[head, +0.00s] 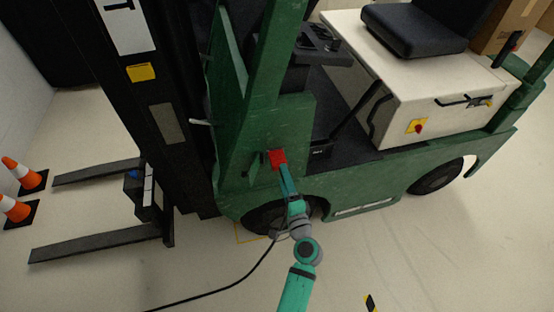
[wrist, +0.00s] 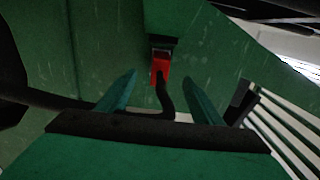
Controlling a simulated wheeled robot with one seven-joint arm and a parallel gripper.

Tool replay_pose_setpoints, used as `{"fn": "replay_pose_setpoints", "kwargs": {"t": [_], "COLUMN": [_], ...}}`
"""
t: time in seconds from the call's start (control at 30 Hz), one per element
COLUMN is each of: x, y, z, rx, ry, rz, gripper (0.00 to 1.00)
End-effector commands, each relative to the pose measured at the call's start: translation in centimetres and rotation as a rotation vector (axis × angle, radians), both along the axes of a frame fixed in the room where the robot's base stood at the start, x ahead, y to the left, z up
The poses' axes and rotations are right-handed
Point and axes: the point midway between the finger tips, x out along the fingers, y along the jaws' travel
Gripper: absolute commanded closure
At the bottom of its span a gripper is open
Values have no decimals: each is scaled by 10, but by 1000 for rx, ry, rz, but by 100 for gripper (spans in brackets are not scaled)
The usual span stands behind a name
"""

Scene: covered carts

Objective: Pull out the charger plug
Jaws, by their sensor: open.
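The red charger plug (wrist: 160,68) sits in a grey-edged socket on the green forklift (wrist: 100,50), in the upper middle of the wrist view. A black cable (wrist: 166,98) hangs down from it. In the head view a red patch (head: 278,158) shows on the truck's green side panel, just beyond my gripper (head: 283,172). In the wrist view my gripper (wrist: 159,82) is open, with one finger on each side of the plug and cable. The fingers look apart from the plug; how far it lies beyond the fingertips is hard to tell.
A black cable (head: 215,290) runs over the floor from below the truck to the lower left. The front wheel (head: 262,216) is behind my arm. Forks (head: 95,242) and orange cones (head: 14,208) are at left. The floor at lower right is mostly clear.

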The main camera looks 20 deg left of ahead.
Motion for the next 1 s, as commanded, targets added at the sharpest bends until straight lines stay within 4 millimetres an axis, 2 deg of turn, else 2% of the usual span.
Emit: {"fn": "replay_pose_setpoints", "kwargs": {"t": [0.6, 1.0], "x": [58, 69], "y": [41, 48], "z": [0, -1], "rx": [-2, -1], "ry": [0, 1], "rz": [4, 3], "gripper": [40, 40]}}
